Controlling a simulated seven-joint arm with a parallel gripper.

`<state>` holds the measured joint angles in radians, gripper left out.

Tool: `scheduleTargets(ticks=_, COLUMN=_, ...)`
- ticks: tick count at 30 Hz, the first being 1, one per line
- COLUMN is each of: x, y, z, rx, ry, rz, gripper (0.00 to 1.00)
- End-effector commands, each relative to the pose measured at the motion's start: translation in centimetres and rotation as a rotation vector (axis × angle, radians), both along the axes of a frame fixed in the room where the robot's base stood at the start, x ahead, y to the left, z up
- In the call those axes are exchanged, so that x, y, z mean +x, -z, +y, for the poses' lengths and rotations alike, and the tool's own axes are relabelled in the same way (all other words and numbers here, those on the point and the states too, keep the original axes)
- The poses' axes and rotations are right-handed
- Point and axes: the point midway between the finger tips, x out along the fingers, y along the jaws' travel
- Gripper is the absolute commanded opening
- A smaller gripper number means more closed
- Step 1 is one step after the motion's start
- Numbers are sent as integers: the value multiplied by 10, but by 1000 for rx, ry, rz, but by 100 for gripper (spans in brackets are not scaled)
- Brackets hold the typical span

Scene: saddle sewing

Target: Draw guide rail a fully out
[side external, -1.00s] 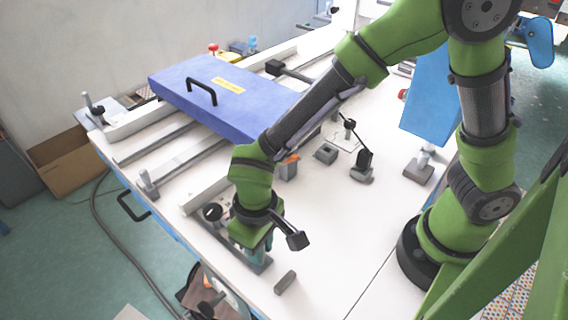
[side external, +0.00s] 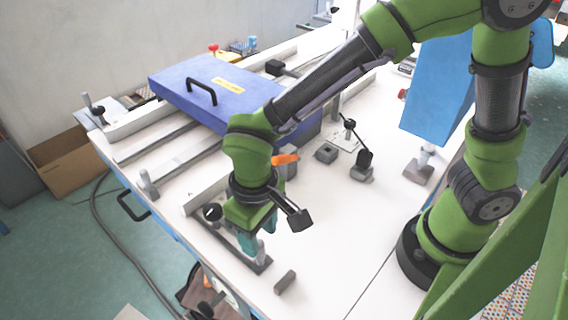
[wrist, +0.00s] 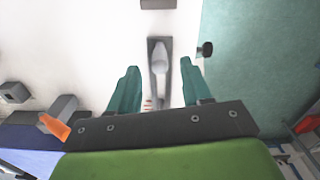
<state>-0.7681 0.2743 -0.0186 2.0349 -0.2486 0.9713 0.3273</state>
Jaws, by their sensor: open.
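My gripper (side external: 257,248) is open, with teal fingers pointing down over the near end of the white table. In the wrist view, a dark grey plate with a lighter grey upright handle (wrist: 160,62) lies between the two fingers (wrist: 157,92), apart from both. The plate's dark base (side external: 262,264) shows just below the fingers in the side view; its handle is hidden there by the gripper. Several rails run along the table, among them a grey rail with an upright grey handle (side external: 148,184) and a pale rail (side external: 197,197). No label shows which is guide rail a.
A blue panel (side external: 200,100) with a black handle covers the rails' far part. An orange-tipped grey block (side external: 288,165) stands close behind my wrist. A small grey block (side external: 285,281) lies right of the plate. The table's front edge is close by.

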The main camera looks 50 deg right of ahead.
Motion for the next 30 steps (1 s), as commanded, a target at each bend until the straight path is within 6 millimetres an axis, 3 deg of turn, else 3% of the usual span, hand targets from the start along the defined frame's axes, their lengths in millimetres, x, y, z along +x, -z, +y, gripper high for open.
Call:
scheduleTargets(ticks=9, x=1, y=-78, z=0, rx=4, ry=1, rz=-3, gripper=49)
scheduleTargets(ticks=15, x=0, y=-109, z=0, rx=2, ry=0, rz=-1, gripper=49)
scheduleTargets(ticks=30, x=0, y=-119, z=0, rx=0, ry=-7, rz=-1, gripper=49)
